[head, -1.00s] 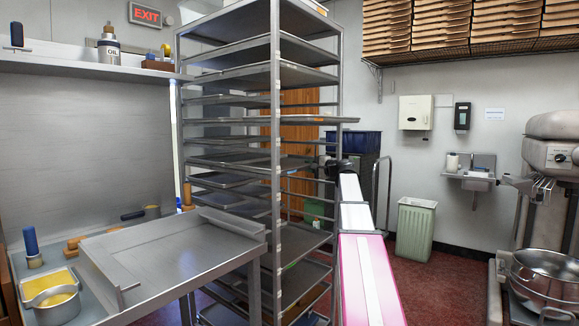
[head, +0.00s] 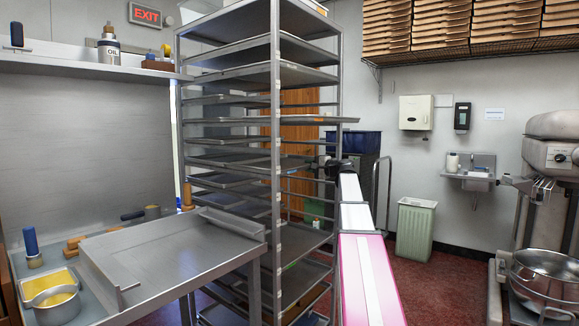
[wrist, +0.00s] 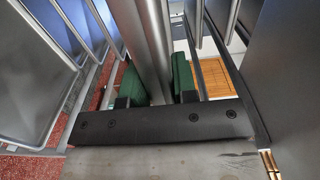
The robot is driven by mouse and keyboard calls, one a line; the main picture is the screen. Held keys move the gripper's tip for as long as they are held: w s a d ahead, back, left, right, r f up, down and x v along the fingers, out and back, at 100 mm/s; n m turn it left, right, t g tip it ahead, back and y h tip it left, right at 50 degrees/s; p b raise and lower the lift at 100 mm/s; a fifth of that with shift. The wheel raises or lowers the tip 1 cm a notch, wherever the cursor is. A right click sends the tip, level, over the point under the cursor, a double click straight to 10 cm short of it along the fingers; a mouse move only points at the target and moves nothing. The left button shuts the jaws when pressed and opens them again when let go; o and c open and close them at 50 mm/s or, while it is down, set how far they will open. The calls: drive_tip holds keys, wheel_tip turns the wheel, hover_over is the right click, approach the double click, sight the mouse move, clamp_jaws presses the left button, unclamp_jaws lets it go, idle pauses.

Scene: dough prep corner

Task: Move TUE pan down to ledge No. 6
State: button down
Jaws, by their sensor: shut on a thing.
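A tall grey metal rack (head: 276,100) full of flat sheet pans fills the middle of the head view. My gripper (head: 328,164) is at its right side, about mid-height. Small labels run down the rack's front post, too small to read, so I cannot tell ledge No. 6.
One pan (head: 340,120) juts from the rack's right side, above my gripper. A steel table (head: 180,262) stands close at the left front. A bin (head: 415,230) and a mixer (head: 550,150) are at the right. Red floor between them is open.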

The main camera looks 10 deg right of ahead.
drive_tip(key=shift+r, duration=0.25)
drive_tip(key=shift+r, duration=0.45)
idle(0.3)
drive_tip(key=v, duration=1)
idle(0.3)
drive_tip(key=v, duration=1)
idle(0.5)
drive_tip(key=shift+d, duration=0.1)
